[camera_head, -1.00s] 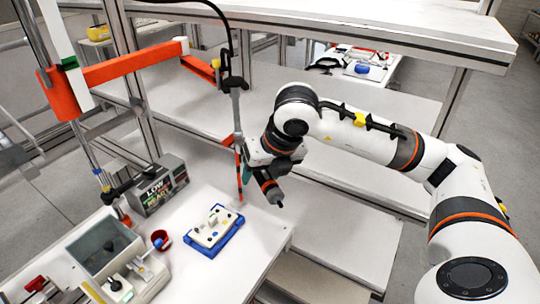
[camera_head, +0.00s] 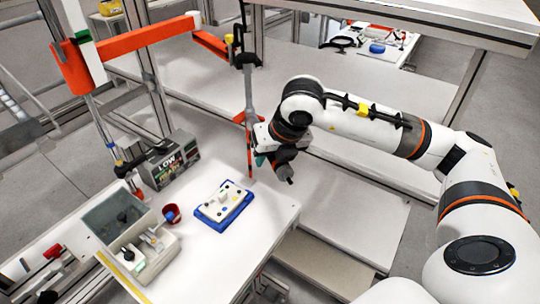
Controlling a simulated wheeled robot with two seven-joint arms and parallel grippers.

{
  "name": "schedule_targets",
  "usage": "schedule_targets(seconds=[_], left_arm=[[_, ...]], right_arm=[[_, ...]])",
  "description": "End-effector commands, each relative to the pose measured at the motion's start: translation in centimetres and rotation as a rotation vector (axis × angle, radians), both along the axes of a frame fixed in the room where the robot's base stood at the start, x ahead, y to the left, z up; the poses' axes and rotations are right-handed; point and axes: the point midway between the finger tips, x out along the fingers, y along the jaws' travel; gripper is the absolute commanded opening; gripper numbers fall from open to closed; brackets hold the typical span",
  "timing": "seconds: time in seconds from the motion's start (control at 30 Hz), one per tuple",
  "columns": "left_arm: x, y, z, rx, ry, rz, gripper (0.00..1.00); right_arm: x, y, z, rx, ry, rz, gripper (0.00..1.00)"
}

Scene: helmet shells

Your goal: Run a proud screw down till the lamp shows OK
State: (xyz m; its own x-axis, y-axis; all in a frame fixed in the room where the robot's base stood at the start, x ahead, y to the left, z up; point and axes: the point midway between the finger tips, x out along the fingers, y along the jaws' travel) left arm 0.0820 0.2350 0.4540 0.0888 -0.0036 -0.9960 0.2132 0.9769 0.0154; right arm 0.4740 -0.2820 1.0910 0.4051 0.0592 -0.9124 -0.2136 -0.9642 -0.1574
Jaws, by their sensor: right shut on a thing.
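My right gripper (camera_head: 283,157) is in the middle of the head view, beyond the right edge of the white bench. It is shut on the screwdriver (camera_head: 249,108), which hangs upright from the orange arm; the gripper covers part of it. A white block with several dark and coloured spots (camera_head: 232,195) sits in a blue tray (camera_head: 208,215) on the bench, below and left of the gripper. Single screws on it are too small to judge. The lamp box (camera_head: 174,160) stands behind, with "LOW" readable on it. My left gripper is not in view.
A grey bin (camera_head: 98,213), a pale device with a lever (camera_head: 150,256) and a red cup (camera_head: 171,213) stand at the bench's left. The orange arm (camera_head: 128,41) and its post rise behind. Bare bench (camera_head: 205,262) lies in front of the tray.

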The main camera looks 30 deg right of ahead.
Motion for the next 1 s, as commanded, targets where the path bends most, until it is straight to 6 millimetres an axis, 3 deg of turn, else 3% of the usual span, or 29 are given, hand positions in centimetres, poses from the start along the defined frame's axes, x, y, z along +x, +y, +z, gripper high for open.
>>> schedule_targets(seconds=[0.03,0.2,0.43,1.0], left_arm=[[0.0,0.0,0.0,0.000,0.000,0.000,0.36],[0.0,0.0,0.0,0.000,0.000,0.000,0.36],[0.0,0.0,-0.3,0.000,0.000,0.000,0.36],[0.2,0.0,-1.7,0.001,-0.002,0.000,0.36]], right_arm=[[0.0,0.0,0.0,0.000,0.000,0.000,0.28],[0.0,0.0,0.0,0.000,0.000,0.000,0.00],[-0.6,0.4,0.0,-0.001,-0.003,0.002,0.00],[-5.3,2.9,-0.1,0.000,-0.002,0.003,0.00]])
